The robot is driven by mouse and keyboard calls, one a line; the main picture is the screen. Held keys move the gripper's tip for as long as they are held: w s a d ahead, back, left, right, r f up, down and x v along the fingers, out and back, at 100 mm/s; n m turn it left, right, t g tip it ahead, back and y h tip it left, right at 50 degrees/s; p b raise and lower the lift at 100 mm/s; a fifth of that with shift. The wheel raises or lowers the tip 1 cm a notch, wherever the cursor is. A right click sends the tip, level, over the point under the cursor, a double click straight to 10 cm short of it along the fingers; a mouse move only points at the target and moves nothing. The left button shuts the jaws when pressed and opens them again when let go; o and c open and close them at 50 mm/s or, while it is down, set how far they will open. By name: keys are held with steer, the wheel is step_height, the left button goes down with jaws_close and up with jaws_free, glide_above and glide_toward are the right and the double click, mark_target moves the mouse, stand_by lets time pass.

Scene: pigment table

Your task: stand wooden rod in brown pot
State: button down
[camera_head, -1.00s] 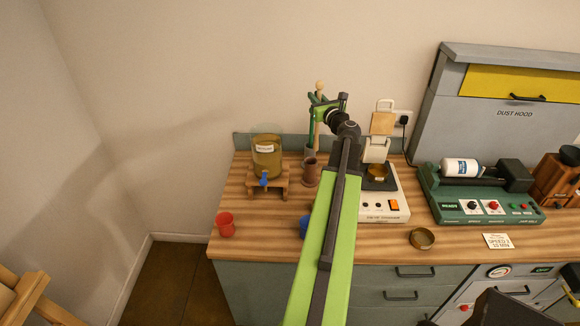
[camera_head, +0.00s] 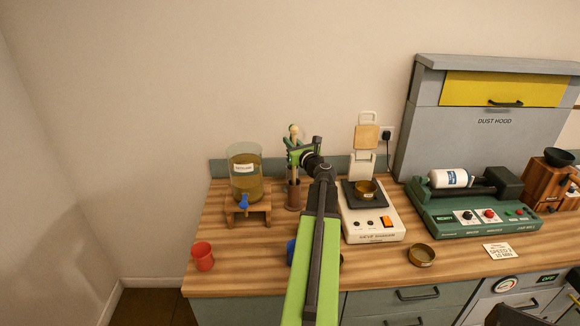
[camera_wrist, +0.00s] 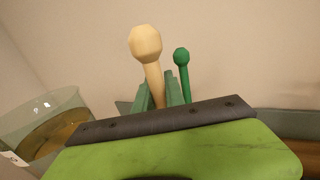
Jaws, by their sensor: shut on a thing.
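The wooden rod, pale with a round knob (camera_head: 294,130), is upright in my gripper (camera_head: 296,152), which is shut on it. In the wrist view the rod's pale knob (camera_wrist: 145,45) stands up between the two green fingers (camera_wrist: 158,95). The brown pot (camera_head: 293,196) stands on the bench directly below my gripper. The rod's lower part seems to reach down to the pot's mouth; I cannot tell how far inside its end is. A green rod with a green knob (camera_wrist: 182,57) stands just right of the wooden rod in the wrist view.
A glass jar (camera_head: 245,178) on a wooden stand with a blue tap is close left of the pot. A white weighing device (camera_head: 372,224) is to the right. A red cup (camera_head: 202,256) stands at the front left. A blue object (camera_head: 291,251) is partly hidden by my arm.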

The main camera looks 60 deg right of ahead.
step_height(320, 180, down, 5)
steer(key=b, duration=0.4)
steer(key=shift+r, duration=0.2)
steer(key=c, duration=1.4)
jaws_free()
steer(key=shift+r, duration=0.15)
